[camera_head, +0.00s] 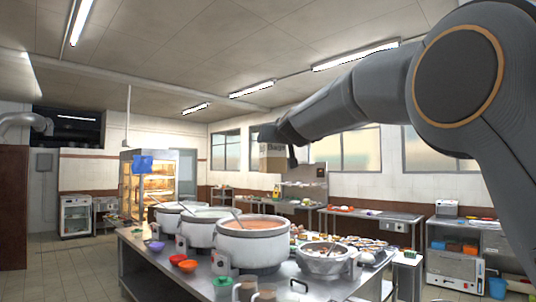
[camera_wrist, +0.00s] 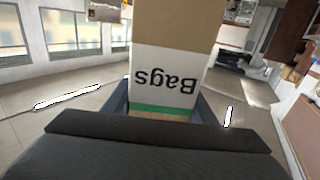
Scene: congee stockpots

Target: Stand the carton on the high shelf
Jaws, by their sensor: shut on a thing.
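My gripper (camera_wrist: 163,108) is shut on a brown carton (camera_wrist: 172,25) with a white label reading "Bags" and a green stripe. In the wrist view the label is upside down, and a blue-grey finger lies on each side of the carton. In the head view the carton (camera_head: 273,158) hangs in the air at the end of my arm, beyond the pots and above counter height. My gripper (camera_head: 291,155) is partly hidden there by the arm. A raised shelf (camera_head: 303,184) stands behind and right of the carton; I cannot tell whether it is the high shelf.
A steel table (camera_head: 140,262) in front carries large white stockpots (camera_head: 253,243), a steel bowl (camera_head: 322,262) and coloured bowls. A lit glass cabinet (camera_head: 148,185) stands at the back left. Counters run along the windowed wall. Floor shows free at the left (camera_head: 55,262).

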